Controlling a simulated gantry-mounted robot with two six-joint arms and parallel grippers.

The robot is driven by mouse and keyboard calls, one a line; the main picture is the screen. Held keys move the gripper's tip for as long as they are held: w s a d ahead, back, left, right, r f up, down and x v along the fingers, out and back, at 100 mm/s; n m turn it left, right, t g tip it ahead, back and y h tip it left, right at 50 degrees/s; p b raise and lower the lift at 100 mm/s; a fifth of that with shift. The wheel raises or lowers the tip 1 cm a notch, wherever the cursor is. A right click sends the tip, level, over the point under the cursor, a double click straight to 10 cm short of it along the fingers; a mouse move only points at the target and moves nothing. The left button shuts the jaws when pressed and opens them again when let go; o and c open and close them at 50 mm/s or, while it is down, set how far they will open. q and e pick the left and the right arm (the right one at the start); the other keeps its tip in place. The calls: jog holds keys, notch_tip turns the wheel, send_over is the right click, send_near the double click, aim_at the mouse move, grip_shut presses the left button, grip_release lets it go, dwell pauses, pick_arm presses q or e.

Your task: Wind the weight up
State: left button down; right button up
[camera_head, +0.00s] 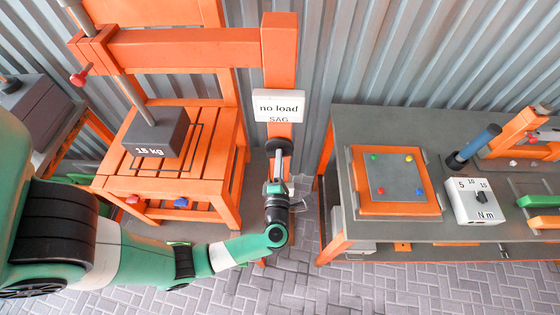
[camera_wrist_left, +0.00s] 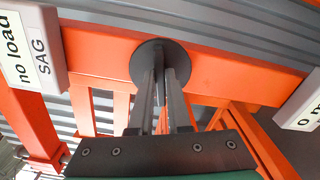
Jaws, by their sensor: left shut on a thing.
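The weight, a dark grey block marked 15 KG (camera_head: 157,133), rests on the orange slatted seat (camera_head: 205,135) at the left of the head view. A grey rod (camera_head: 131,98) rises from it to the orange frame. A white sign reading "no load SAG" (camera_head: 279,106) is on the orange post; it also shows in the left wrist view (camera_wrist_left: 30,50). Below the sign is a round dark winding disc (camera_head: 279,146), also in the left wrist view (camera_wrist_left: 144,62). My left gripper (camera_head: 277,172) is shut on the disc's small handle (camera_wrist_left: 160,88), which its fingers partly hide. My right gripper is out of view.
A grey workbench (camera_head: 350,115) stands at the right with an orange-framed panel (camera_head: 397,182), a torque dial box (camera_head: 474,202) and a blue-handled tool (camera_head: 478,142). Paved floor (camera_head: 330,285) lies in front. A corrugated wall (camera_head: 420,50) closes the back.

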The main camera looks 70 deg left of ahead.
pick_arm(q)
jog(key=shift+s+a+f+n+b, duration=0.1)
jog(key=shift+s+n+b, duration=0.1)
jog(key=shift+n+b, duration=7.3)
jog(key=shift+s+a+n+b, duration=0.1)
jog(key=shift+s+n+b, duration=0.05)
jog(key=shift+n+b, duration=7.3)
jog(key=n+p, duration=0.3)
jog(key=c, duration=0.9)
grip_release()
